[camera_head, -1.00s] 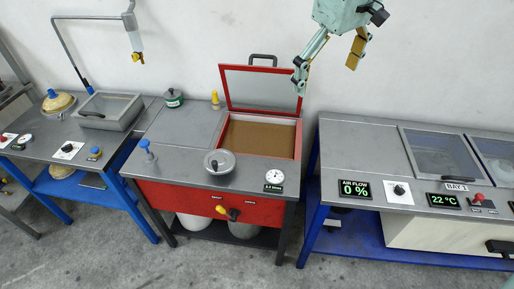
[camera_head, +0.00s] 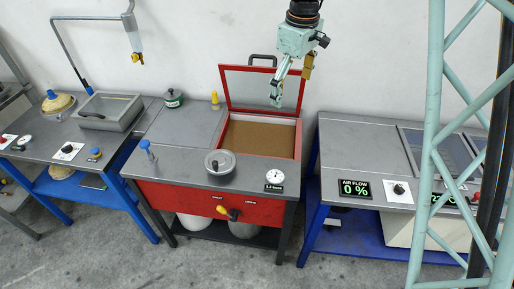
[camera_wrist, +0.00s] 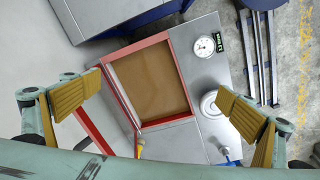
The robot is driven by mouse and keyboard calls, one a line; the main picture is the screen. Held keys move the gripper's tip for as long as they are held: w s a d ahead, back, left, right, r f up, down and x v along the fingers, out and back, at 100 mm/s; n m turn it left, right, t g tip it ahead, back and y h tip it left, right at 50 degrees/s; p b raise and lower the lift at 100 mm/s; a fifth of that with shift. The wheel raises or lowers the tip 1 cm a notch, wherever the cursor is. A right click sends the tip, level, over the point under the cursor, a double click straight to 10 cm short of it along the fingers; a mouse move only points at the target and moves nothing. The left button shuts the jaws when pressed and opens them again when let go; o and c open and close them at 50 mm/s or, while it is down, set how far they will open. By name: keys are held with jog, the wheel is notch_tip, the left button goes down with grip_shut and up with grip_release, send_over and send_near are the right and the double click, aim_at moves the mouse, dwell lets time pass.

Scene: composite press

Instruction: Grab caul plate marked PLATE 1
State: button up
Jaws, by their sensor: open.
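I see no plate whose PLATE 1 marking can be read in either view. My gripper (camera_head: 291,88) is open and empty, in front of the raised red-framed lid (camera_head: 262,90) of the red press box (camera_head: 298,142). In the wrist view my gripper's two yellow-padded fingers (camera_wrist: 160,92) are wide apart, with the box (camera_wrist: 181,75) below and between them. The box is open and shows a flat brown surface (camera_wrist: 148,82) inside. No label shows on that surface. My gripper is above the box and touches nothing.
A round metal lid (camera_head: 219,161) and a gauge (camera_head: 274,176) are on the red bench's top. A blue-framed bench (camera_head: 65,142) stands left, with a glass-topped box (camera_head: 108,110). A right bench (camera_head: 358,145) carries an AIR FLOW display (camera_head: 355,189). My lattice column crosses the right side.

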jog(key=w+a+f+n, duration=0.1)
jog(key=w+a+f, duration=0.25)
jog(key=f, duration=0.35)
jog(key=w+a+f+n, duration=0.2)
jog(key=w+a+f, duration=0.15)
jog(key=f, duration=0.45)
jog(key=n+g+p, duration=0.1)
jog(key=n, duration=0.2)
send_near(258, 148)
jog(key=shift+w+a+r, duration=0.1)
jog(key=shift+w+a, duration=0.1)
jog(key=shift+w, duration=0.05)
jog(key=shift+f, duration=1.15)
jog(key=shift+f, duration=0.15)
jog(key=shift+w+f, duration=0.1)
jog(key=shift+f, duration=2.35)
jog(key=shift+c, duration=0.7)
jog(key=shift+f, duration=0.1)
grip_shut()
